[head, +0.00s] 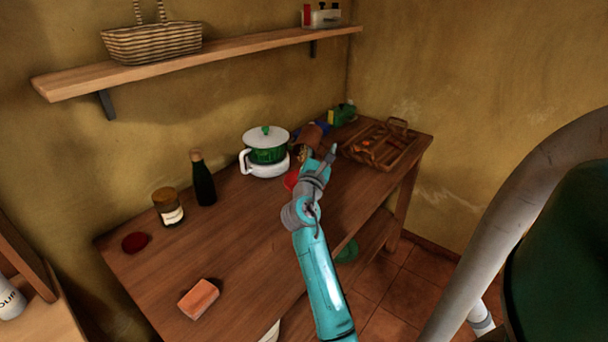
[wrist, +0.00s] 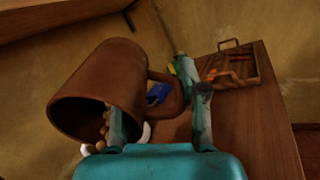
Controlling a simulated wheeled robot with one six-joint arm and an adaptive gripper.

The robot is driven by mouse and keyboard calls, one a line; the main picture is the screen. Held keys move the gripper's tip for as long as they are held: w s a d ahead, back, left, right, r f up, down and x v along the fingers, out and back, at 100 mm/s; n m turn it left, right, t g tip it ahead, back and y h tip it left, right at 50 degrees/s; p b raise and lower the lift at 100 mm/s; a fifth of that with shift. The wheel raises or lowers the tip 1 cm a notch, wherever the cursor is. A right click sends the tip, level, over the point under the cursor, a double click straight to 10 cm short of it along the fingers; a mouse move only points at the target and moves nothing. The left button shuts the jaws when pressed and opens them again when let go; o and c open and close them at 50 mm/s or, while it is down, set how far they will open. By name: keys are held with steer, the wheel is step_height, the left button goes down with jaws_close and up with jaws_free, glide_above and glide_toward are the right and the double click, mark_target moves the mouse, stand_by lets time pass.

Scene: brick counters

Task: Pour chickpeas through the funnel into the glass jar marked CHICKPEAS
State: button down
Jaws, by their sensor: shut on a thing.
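A brown mug (wrist: 98,88) is tipped over in the wrist view, its mouth facing down and left, with several chickpeas (wrist: 101,138) at its lower lip. My gripper (wrist: 160,110) is shut on the mug at its handle side. In the head view the mug (head: 311,136) is beyond my gripper (head: 327,160), above the counter. A red thing (head: 291,180) shows beside the gripper, partly hidden; I cannot tell whether it is the funnel. A glass jar (head: 168,207) with a pale label stands at the left; its words are unreadable. A white curved piece under the mug is mostly hidden.
A white and green lidded pot (head: 265,167) and a dark bottle (head: 203,180) stand along the wall. A wooden tray (head: 366,154) is at the far right end. A red disc (head: 135,242) and an orange block (head: 198,298) lie at the left. The front middle counter is clear.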

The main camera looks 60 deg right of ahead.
steer(key=shift+r+h, duration=0.3)
steer(key=shift+r, duration=0.05)
stand_by(0.8)
